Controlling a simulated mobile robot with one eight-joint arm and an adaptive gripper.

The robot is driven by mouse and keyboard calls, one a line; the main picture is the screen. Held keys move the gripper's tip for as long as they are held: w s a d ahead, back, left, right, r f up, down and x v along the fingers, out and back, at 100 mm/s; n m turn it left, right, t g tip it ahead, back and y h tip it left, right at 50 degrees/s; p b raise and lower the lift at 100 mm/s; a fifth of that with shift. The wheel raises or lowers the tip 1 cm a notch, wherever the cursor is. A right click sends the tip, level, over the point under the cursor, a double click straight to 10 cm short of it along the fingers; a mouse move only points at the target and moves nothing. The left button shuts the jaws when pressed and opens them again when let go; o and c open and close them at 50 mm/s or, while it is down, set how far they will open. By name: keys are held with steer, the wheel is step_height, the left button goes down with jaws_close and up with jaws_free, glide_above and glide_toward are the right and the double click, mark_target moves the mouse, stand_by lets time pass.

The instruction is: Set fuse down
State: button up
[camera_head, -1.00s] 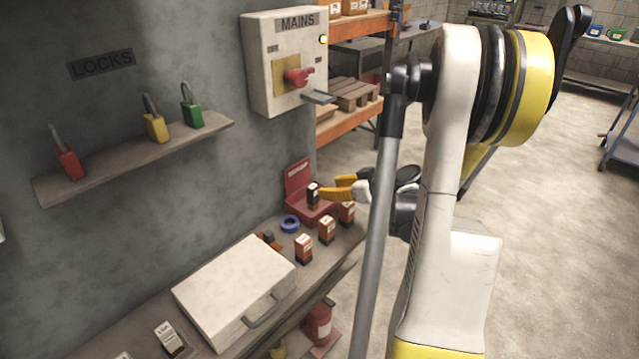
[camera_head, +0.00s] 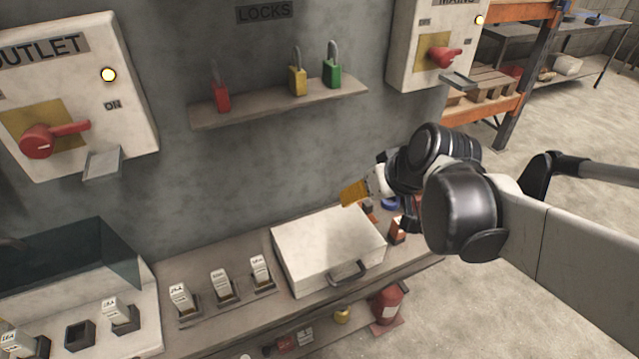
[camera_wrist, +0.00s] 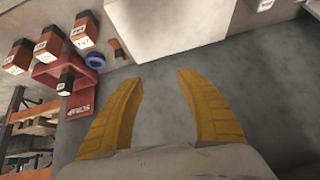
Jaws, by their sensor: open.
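A small black and orange fuse (camera_wrist: 66,82) with a white label stands on the red stand (camera_wrist: 78,104) in the wrist view. My gripper (camera_wrist: 160,82) is open, with nothing between its yellow fingers, apart from the stand and to its right in that view. In the head view my gripper (camera_head: 352,193) hangs above the far end of the white case (camera_head: 325,250). There my arm hides most of the red stand, and I cannot make out the fuse on it.
Several orange-black boxes (camera_wrist: 48,44) and a blue ring (camera_wrist: 95,60) lie beside the stand. White labelled fuses (camera_head: 222,287) sit in holders left of the case. Padlocks (camera_head: 297,80) stand on a wall shelf (camera_head: 280,103); a switch box (camera_head: 70,100) is at left.

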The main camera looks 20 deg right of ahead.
steer(key=s+a+r+h, duration=0.1)
steer(key=s+a, duration=0.6)
steer(key=shift+s, duration=0.2)
